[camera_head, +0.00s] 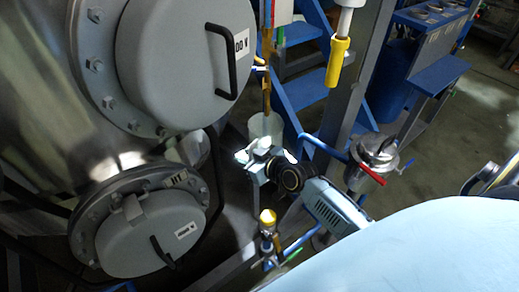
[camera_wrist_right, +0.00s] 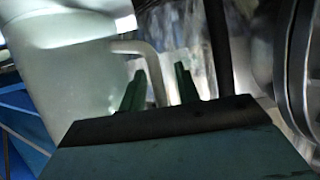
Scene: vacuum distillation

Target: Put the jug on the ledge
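The jug (camera_head: 266,126) is a whitish, translucent vessel just behind my right gripper (camera_head: 254,160) in the head view. In the right wrist view the jug (camera_wrist_right: 75,80) fills the left side, and its bent handle (camera_wrist_right: 140,48) comes down between my two green fingers (camera_wrist_right: 160,85). The fingers are apart, with the handle nearer the left one and a gap on the right. My right gripper looks open around the handle. The jug's base is hidden, and I cannot make out which surface is the ledge. My left gripper is not in view.
A large steel vessel with round grey hatches (camera_head: 180,65) stands close on the left. A yellow-tipped pipe (camera_head: 338,65) hangs above right. A yellow-topped valve (camera_head: 267,218) stands below the gripper. A steel pot (camera_head: 375,160) is to the right, and blue steps (camera_head: 300,90) lie behind.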

